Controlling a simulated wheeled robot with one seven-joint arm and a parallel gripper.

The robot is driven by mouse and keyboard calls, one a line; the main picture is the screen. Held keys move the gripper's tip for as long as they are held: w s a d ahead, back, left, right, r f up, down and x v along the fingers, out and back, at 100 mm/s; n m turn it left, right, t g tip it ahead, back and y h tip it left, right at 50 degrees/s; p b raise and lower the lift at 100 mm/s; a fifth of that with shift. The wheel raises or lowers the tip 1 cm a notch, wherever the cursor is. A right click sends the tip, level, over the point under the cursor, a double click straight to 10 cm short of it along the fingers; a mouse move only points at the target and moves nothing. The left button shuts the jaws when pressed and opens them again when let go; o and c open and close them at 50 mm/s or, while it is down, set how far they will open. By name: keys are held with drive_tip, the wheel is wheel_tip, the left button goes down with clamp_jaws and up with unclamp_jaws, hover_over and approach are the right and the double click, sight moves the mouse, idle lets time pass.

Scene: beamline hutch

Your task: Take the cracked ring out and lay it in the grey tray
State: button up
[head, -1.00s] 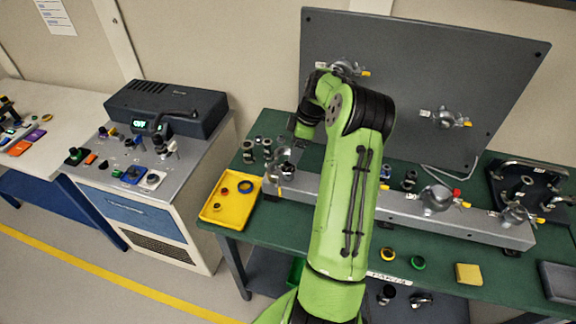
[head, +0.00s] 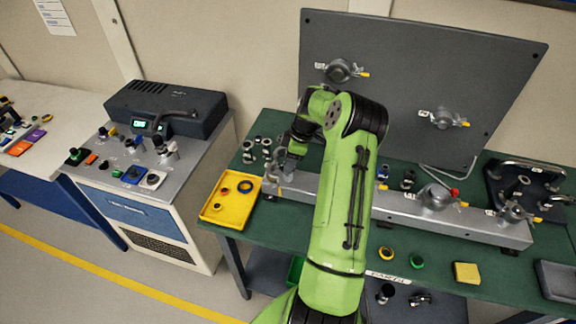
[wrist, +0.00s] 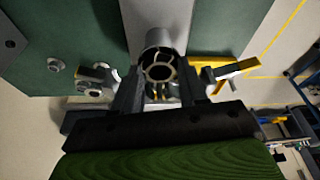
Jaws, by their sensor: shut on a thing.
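My gripper (head: 281,172) is at the left end of the long silver rail (head: 400,205) on the green bench. In the wrist view my gripper (wrist: 158,88) has a finger on either side of a round metal fitting (wrist: 158,65) and is shut on it. The fitting's open end shows a dark bore with spokes. I cannot see a crack or a separate cracked ring there. The grey tray (head: 545,289) is at the far right edge of the bench, partly cut off by the frame.
A yellow tray (head: 213,214) with several small rings is left of my gripper. A yellow ring (head: 386,254), a green ring (head: 417,262) and a yellow block (head: 466,273) lie in front of the rail. A dark upright panel (head: 420,70) stands behind it.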

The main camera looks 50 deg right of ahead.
wheel_tip(320, 180, up, 10)
idle(0.5)
